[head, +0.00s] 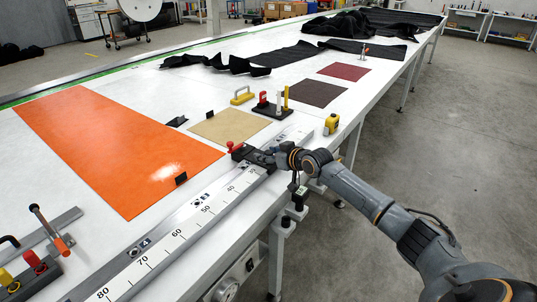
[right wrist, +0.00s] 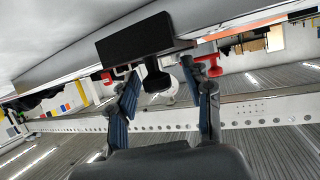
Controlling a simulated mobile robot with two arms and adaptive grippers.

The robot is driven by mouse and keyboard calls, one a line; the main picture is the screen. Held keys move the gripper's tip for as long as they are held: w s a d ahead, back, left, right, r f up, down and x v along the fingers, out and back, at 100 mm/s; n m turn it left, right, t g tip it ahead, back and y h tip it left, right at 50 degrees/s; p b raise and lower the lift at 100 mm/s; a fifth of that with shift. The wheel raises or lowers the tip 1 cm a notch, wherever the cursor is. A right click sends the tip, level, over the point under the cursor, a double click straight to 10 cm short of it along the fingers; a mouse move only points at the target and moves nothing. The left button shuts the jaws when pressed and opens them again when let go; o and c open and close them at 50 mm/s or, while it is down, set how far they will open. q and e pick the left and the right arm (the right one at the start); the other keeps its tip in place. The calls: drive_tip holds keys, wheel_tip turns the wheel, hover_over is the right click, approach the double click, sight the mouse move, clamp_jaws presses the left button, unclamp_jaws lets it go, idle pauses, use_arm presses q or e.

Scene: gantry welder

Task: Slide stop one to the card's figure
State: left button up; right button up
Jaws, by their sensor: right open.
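A stop, a dark block with a red lever (head: 236,148), sits on the white scale rail (head: 213,207) along the table's front edge, near the 30 to 40 end of its printed figures. My right gripper (head: 266,158) is at the stop's right side. In the right wrist view my open fingers (right wrist: 162,74) are on either side of a dark knob below the black block (right wrist: 146,40); I cannot tell whether they touch it. The red lever (right wrist: 206,66) shows beside the right finger. No card with a readable figure shows. My left gripper is not in view.
An orange sheet (head: 120,145) lies behind the rail, with a tan sheet (head: 230,125) to its right. A yellow tape measure (head: 331,124) lies near the front edge. Clamps with red and yellow knobs (head: 35,262) stand at the lower left.

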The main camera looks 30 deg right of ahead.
drive_tip(key=shift+s, duration=0.25)
drive_tip(key=v, duration=1.1)
drive_tip(key=shift+s, duration=0.2)
drive_tip(key=shift+d+r, duration=0.1)
drive_tip(key=shift+r, duration=0.05)
